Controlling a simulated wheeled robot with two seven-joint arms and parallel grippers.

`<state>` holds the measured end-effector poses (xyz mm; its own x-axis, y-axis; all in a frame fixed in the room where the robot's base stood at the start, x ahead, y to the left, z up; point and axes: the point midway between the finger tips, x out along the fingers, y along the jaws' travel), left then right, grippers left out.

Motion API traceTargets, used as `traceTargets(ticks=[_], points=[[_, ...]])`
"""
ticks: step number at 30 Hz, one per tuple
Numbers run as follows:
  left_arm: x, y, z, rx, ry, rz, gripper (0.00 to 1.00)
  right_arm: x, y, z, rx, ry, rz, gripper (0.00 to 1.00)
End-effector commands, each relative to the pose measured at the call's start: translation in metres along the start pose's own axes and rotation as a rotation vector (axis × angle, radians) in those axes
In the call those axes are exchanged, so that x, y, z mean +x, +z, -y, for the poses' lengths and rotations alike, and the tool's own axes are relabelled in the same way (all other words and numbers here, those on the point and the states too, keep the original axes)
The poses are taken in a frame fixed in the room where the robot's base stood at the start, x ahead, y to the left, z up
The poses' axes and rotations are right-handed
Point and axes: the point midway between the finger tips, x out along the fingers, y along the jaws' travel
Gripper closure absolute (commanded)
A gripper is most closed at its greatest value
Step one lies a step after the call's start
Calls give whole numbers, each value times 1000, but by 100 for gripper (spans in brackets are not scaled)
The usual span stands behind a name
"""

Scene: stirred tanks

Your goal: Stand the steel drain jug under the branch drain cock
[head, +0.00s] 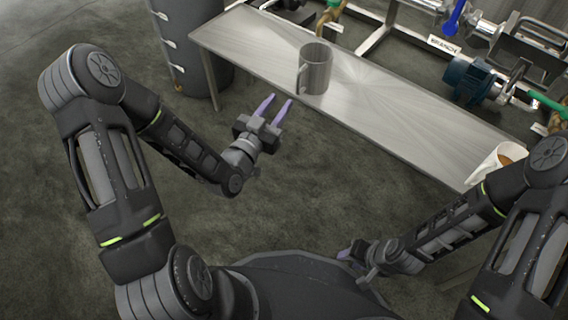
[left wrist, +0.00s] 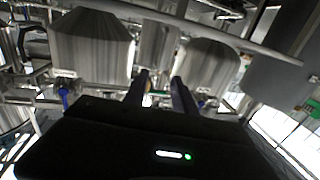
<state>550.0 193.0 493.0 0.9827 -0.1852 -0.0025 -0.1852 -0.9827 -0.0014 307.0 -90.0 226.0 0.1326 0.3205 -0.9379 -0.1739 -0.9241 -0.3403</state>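The steel drain jug (head: 316,70) stands upright on the steel bench (head: 372,112), near its left part, with its handle toward the left. My left gripper (head: 274,108) is open and empty, in front of the bench edge and short of the jug. In the left wrist view its two fingers (left wrist: 160,88) are apart with nothing between them. My right gripper (head: 352,254) is low at the bottom of the head view, away from the bench; its fingers are partly hidden. A blue-handled valve (head: 455,17) is above the "BRANCH" sign (head: 444,45) at the back right.
A blue motor (head: 468,78) and pipework are behind the bench. A dark drum (head: 190,45) is at its left. Steel tanks (left wrist: 92,45) fill the left wrist view. The bench middle is clear.

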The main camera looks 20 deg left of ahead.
Motion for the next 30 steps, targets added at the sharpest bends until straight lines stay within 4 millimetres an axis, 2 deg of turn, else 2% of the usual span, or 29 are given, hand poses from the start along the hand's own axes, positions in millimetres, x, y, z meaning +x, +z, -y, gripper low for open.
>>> traceTargets(ticks=[2, 4, 5, 8, 9, 11, 12, 14, 15, 16, 18, 21, 24, 30], points=[[0, 8, -4, -14, 7, 30, 68, 0, 0, 0, 0, 0, 0, 64], [-2, 27, -13, -43, 23, 96, 68, 0, 0, 0, 0, 0, 0, 64], [-3, 39, -19, -63, 31, 140, 68, 0, 0, 0, 0, 0, 0, 64], [-17, 92, -45, -152, 66, 344, 68, 0, 0, 0, 0, 0, 0, 64], [-28, 118, -58, -196, 76, 449, 68, 0, 0, 0, 0, 0, 0, 64], [-52, 156, -78, -266, 84, 620, 68, 0, 0, 0, 0, 0, 0, 64], [-72, 180, -91, -312, 84, 738, 68, 0, 0, 0, 0, 0, 0, 64], [-106, 212, -108, -379, 71, 914, 68, 0, 0, 0, 0, 0, 0, 64], [-129, 229, -118, -418, 57, 1024, 68, 0, 0, 0, 0, 0, 0, 64], [-146, 239, -125, -445, 44, 1099, 68, 0, 0, 0, 0, 0, 0, 64], [-180, 255, -136, -495, 11, 1244, 68, 0, 0, 0, 0, 0, 0, 64], [-211, 266, -144, -536, -27, 1368, 68, 0, 0, 0, 0, 0, 0, 64], [-220, 268, -147, -551, -41, 1405, 68, 0, 0, 0, 0, 0, 0, 64], [-220, 268, -146, -550, -40, 1402, 68, 0, 0, 0, 0, 0, 0, 64]])
